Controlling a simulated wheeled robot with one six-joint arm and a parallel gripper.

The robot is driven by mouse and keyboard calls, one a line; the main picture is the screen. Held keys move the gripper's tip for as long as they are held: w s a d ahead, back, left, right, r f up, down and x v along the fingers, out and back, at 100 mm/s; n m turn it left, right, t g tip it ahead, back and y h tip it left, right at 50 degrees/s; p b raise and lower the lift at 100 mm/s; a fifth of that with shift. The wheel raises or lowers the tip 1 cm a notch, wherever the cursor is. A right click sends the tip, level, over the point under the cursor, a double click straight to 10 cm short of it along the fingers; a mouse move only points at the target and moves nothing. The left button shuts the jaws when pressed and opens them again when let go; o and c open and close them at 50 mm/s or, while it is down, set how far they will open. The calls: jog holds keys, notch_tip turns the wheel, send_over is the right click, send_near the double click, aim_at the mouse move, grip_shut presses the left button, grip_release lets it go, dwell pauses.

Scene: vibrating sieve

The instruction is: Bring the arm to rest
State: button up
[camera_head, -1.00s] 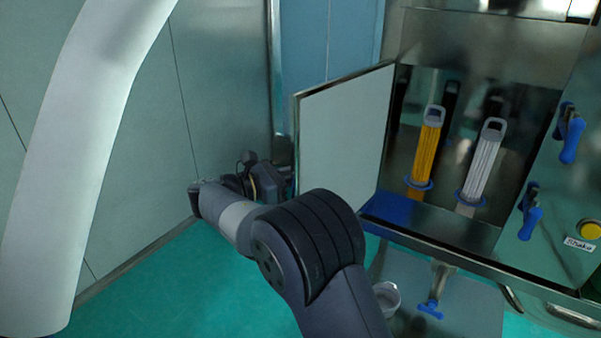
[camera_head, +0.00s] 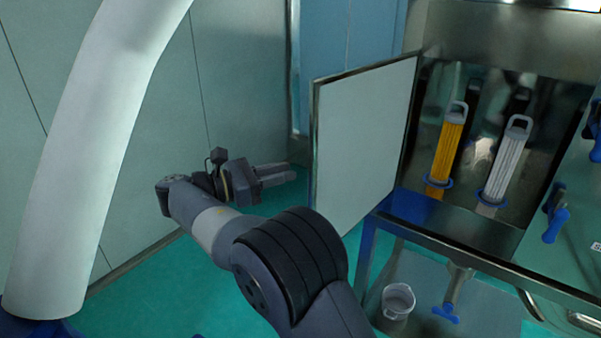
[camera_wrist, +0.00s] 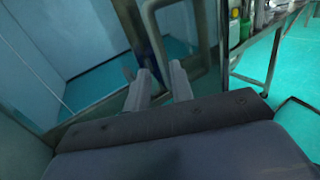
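My gripper (camera_head: 292,173) is at the end of my dark grey arm, in front of the teal wall and left of the open cabinet door. Its two grey fingers point right in the head view. In the wrist view, the two fingers (camera_wrist: 160,70) stand apart with a clear gap and nothing between them. My gripper is open and touches nothing that I can see.
The open door panel (camera_head: 365,145) stands to the right of my gripper. Behind it, the cabinet holds a yellow filter (camera_head: 449,145) and a white one (camera_head: 507,160). Green floor (camera_head: 150,300) is clear at lower left.

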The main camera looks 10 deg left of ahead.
jog(key=shift+v, duration=0.75)
jog(key=p+x, duration=0.2)
jog(key=x, duration=0.8)
jog(key=shift+w+d+p, duration=0.1)
jog(key=shift+d+p, duration=0.05)
jog(key=shift+p, duration=0.15)
jog(key=shift+d+f, duration=0.1)
jog(key=shift+d, duration=0.2)
